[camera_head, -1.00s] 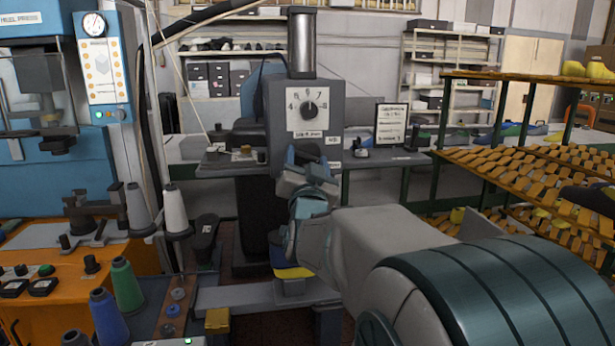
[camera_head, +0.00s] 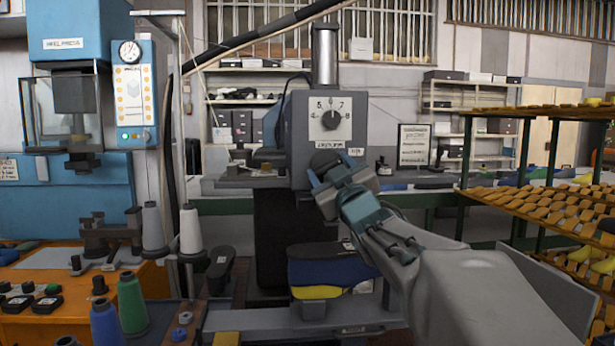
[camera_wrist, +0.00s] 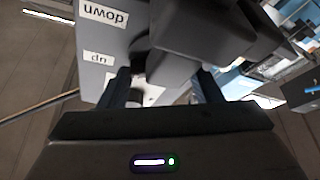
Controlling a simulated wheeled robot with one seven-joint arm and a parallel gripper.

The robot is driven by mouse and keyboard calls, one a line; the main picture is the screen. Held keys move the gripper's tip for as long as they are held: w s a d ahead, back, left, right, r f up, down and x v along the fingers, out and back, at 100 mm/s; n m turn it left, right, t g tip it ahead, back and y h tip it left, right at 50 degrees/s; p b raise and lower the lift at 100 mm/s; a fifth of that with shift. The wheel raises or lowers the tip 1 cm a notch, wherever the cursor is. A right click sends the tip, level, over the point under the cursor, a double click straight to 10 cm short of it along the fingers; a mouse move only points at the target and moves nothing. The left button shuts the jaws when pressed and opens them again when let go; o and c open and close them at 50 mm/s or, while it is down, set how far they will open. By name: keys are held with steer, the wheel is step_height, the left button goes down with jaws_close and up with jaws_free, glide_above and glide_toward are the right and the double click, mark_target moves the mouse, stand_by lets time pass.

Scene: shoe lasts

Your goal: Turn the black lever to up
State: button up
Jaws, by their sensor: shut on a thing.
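The black lever (camera_head: 324,158) is on the lower front of a grey machine box (camera_head: 299,113), mostly hidden by my gripper. My gripper (camera_head: 330,172) is shut on it, its two fingers on either side. In the wrist view my gripper (camera_wrist: 162,80) reaches up to the grey panel, and a dark part of the lever (camera_wrist: 140,78) shows between the fingers. White labels reading "down" (camera_wrist: 104,16) and "up" (camera_wrist: 98,58) appear upside down on the panel. The lever's exact angle cannot be told.
A dial (camera_head: 331,119) sits above the lever. A dark blue and yellow shape (camera_head: 330,265) lies on the machine below my arm. Racks of shoe lasts (camera_head: 545,185) stand at right.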

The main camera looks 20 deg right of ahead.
steer(key=shift+n+y, duration=0.4)
steer(key=shift+n, duration=0.7)
steer(key=o, duration=1)
